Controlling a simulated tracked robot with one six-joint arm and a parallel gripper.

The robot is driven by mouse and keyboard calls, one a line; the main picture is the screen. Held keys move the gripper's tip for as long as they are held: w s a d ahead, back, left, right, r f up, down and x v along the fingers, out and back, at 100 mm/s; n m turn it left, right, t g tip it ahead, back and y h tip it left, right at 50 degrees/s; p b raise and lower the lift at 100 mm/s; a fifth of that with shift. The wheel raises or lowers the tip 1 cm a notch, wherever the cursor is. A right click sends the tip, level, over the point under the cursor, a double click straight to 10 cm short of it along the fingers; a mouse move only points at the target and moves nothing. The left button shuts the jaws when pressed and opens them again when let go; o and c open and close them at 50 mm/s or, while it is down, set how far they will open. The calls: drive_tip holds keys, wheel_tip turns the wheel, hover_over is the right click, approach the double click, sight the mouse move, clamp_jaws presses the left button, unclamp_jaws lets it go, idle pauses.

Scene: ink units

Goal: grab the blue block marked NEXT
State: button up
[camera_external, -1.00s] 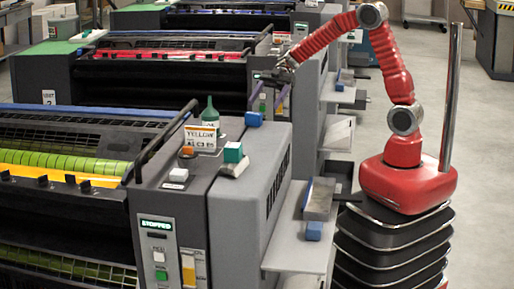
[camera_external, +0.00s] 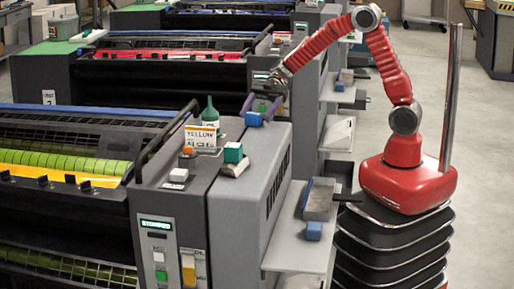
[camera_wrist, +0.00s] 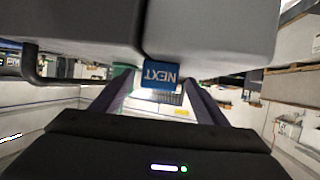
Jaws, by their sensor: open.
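A blue block (camera_external: 254,119) sits on the top edge of the near grey press unit. In the wrist view the blue block (camera_wrist: 160,74) shows the word NEXT upside down. My gripper (camera_external: 263,106) is open at the block's far side, low over the unit's top. In the wrist view the two dark purple fingers of my gripper (camera_wrist: 160,82) stand apart, one on each side of the block, with gaps left and right. Nothing is held.
A second blue block (camera_external: 314,230) lies on the side shelf (camera_external: 297,256), near a grey tray (camera_external: 320,200). The floor at right is clear.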

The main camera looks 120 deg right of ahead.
sight(253, 118)
drive_tip(key=x, duration=0.3)
drive_tip(key=shift+w, duration=0.15)
drive_tip(key=shift+c, duration=0.2)
drive_tip(key=c, duration=1.1)
drive_tip(key=shift+r, duration=0.1)
wheel_tip(253, 118, up, 10)
drive_tip(key=shift+f, duration=0.1)
idle(0.7)
